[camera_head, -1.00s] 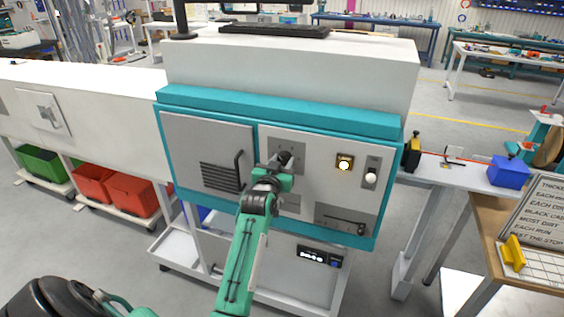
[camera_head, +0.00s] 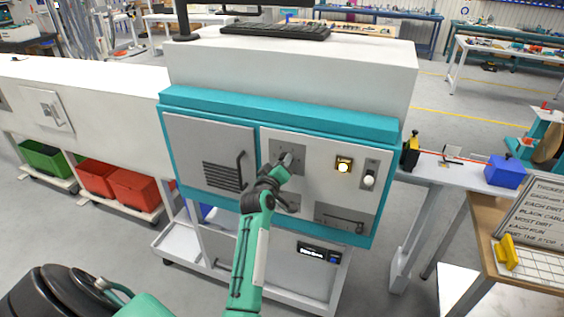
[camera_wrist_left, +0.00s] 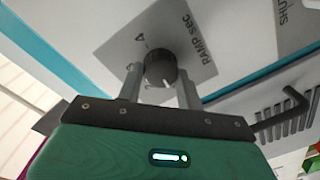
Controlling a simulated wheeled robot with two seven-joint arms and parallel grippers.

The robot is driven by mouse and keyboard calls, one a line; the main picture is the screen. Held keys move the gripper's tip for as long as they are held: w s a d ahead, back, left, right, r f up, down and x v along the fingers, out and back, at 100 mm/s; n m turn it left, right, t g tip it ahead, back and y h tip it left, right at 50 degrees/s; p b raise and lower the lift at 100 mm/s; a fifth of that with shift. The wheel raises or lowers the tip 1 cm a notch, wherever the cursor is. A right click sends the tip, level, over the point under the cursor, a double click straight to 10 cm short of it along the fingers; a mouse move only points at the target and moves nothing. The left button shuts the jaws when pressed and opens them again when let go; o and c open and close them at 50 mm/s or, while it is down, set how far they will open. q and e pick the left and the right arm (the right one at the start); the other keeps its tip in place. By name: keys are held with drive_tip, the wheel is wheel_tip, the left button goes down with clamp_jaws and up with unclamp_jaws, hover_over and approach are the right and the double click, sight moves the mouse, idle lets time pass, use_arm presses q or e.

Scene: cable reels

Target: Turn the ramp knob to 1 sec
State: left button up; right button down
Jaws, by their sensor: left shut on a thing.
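The ramp knob (camera_wrist_left: 160,68) is a round black knob on a grey plate (camera_wrist_left: 195,35) marked "RAMP SEC" in the left wrist view. A "4" shows beside it, and a pale mark shows near the knob's lower edge; the other numbers are hidden or unclear. My left gripper (camera_wrist_left: 160,82) is shut on the knob, one finger at each side. In the head view my left gripper (camera_head: 285,162) is at the grey plate (camera_head: 276,147) on the machine's front panel and largely hides the knob. My right gripper is not in view.
The panel also carries a lit button (camera_head: 343,167), a white-tipped switch (camera_head: 368,180) and a lower slot with a handle (camera_head: 345,221). A louvred door (camera_head: 207,150) with a black handle (camera_head: 240,170) is to the left. A side table (camera_head: 455,176) stands to the right.

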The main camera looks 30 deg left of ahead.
use_arm(q)
drive_tip(key=shift+n, duration=0.5)
drive_tip(key=o, duration=1)
drive_tip(key=p+v, duration=0.4)
drive_tip(key=v, duration=0.9)
drive_tip(key=shift+s+p, duration=0.4)
